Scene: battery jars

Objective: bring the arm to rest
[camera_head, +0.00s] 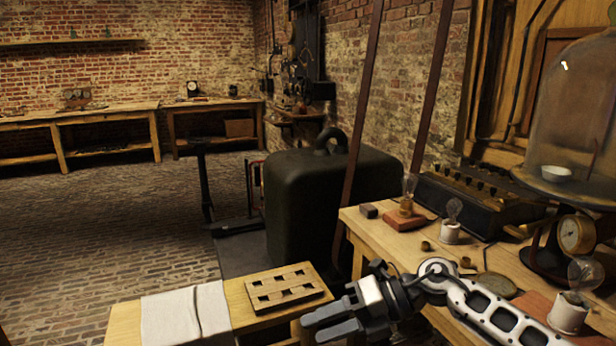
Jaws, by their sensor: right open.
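My right arm comes in from the lower right, over the front of the wooden workbench (382,232). Its gripper (318,328) points left and is open, with nothing visible between its fingers. It is just below and right of a wooden block with several square holes (286,286), and appears apart from it. My left gripper is not in the view.
A white cloth (186,314) lies on the low wooden table (125,322). Bulbs on bases, including a white one (450,232), a dial gauge (575,235) and a glass bell jar (575,110) crowd the workbench. A large dark weight (310,205) stands behind.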

